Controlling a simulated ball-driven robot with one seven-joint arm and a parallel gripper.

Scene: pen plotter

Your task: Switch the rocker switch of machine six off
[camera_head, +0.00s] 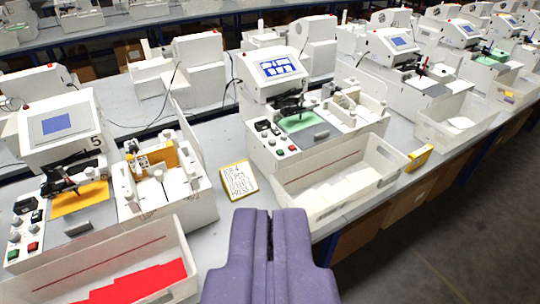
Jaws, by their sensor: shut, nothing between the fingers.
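A white pen plotter (268,88) stands on the bench in the middle, with a lit blue screen and a green sheet (303,133) under its pen. The machine to its left is marked 5; I cannot read a number on the middle one. Its control panel at the left front has small black parts, apparently a rocker switch (262,126), and red and green buttons (286,151). The switch position is too small to tell. My purple gripper (271,214) is shut and empty at the bottom middle, in front of the panel and apart from it.
A clear bin (335,205) stands before the middle machine. Machine 5 (55,125) holds a yellow sheet, with a bin (175,255) of red sheets in front. A handwritten card (238,181) lies between the machines. A yellow box (418,158) and more plotters stand to the right.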

